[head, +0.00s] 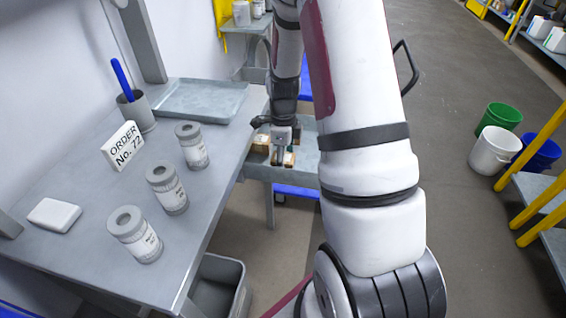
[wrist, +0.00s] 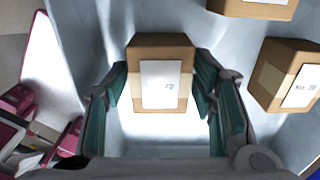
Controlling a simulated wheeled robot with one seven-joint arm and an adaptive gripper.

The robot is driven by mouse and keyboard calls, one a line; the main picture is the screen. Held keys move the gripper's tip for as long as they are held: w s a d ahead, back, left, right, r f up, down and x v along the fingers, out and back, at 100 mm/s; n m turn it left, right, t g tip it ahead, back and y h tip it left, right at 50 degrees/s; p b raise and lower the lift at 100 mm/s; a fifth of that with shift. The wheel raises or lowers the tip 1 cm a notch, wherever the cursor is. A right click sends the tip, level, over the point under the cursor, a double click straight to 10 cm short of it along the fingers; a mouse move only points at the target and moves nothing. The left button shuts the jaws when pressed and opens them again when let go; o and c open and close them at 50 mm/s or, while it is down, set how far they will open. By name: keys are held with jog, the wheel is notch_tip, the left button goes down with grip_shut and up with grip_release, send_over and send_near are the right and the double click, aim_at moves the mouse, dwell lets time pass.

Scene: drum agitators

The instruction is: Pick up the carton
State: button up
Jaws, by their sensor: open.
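A brown carton (wrist: 160,55) with a white label stands upright between the fingers of my gripper (wrist: 165,100) in the wrist view. The label appears to end in 72, but it is small. The teal finger pads are spread on both sides of the carton, and the jaws are open. In the head view, my gripper (head: 282,158) points down at a carton (head: 288,159) on a grey tray-like surface (head: 308,168). My arm hides part of that surface.
Another carton (wrist: 290,75) stands close to the right of the fingers, and one more (wrist: 255,7) is at the top edge. A grey bench (head: 90,240) holds several jars (head: 191,145), an order sign (head: 122,146) and an empty tray (head: 203,98). Buckets (head: 494,150) stand on the floor at right.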

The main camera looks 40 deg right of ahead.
jog(key=shift+f, duration=0.1)
jog(key=c, duration=0.9)
